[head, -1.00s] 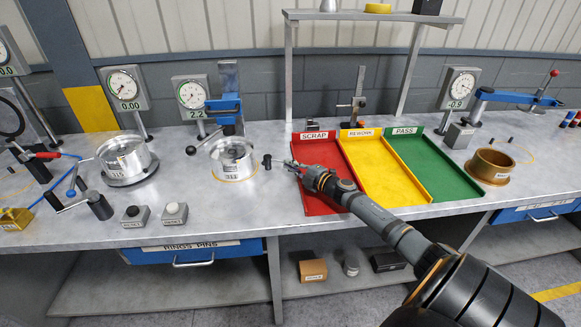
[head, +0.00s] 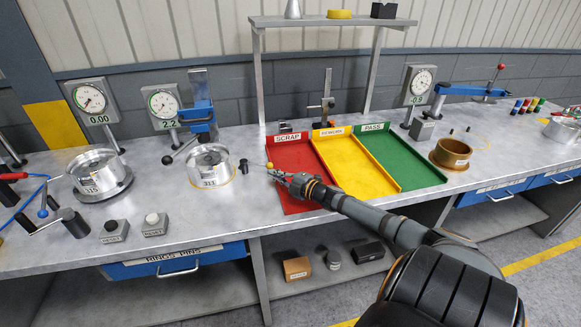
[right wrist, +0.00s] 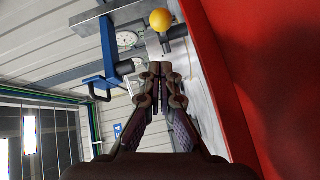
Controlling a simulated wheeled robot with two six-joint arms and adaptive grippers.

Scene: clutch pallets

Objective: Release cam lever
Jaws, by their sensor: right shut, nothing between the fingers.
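A blue clamp (head: 200,113) stands at the gauge reading about 2.2, with a dark ball-ended lever (head: 168,159) sticking out to its left. I cannot tell for sure that this is the cam lever. My right gripper (head: 271,173) is shut and empty, at the left edge of the red scrap tray (head: 290,207). In the right wrist view the shut fingers (right wrist: 160,72) point toward blue fixture parts (right wrist: 107,48), with the ball beyond. My left gripper is out of view.
A small black peg (head: 243,166) stands between the ring and the gripper. Yellow (head: 355,165) and green (head: 405,160) trays lie right of the red one. Two reset buttons (head: 114,229) sit at the front left. A shelf stand (head: 335,22) rises behind the trays.

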